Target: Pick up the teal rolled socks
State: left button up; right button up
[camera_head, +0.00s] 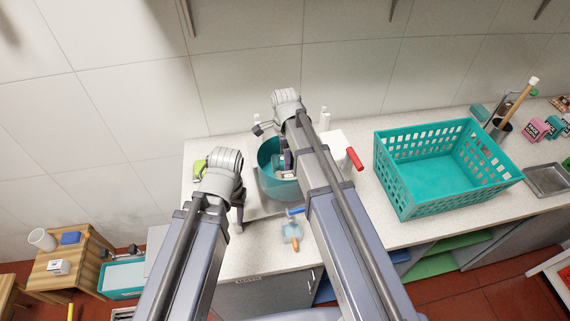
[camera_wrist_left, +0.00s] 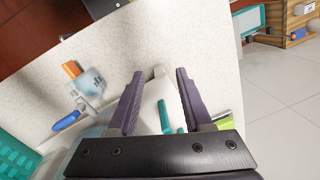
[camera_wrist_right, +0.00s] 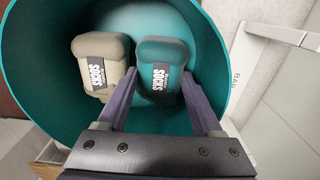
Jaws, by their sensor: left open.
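The teal rolled socks (camera_wrist_right: 161,70) stand in a round teal tub (camera_wrist_right: 30,70) in the right wrist view, with a dark "SOCKS" label. Beige rolled socks (camera_wrist_right: 101,64) stand close beside them on the left. My right gripper (camera_wrist_right: 160,76) is open and reaches into the tub, its fingers on either side of the teal socks. I cannot tell whether they touch. In the head view the tub (camera_head: 267,155) is partly hidden by my right arm. My left gripper (camera_head: 238,217) is open; its wrist view (camera_wrist_left: 160,74) shows a white object with a teal part beyond the fingers.
A teal basket (camera_head: 405,185) stands on the counter to the right. A red-handled item (camera_head: 354,158) lies near the tub. A small bottle with an orange end (camera_head: 291,232) is near the counter's front edge. A green item (camera_head: 199,169) lies at the left.

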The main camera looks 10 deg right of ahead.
jog(key=c, duration=0.8)
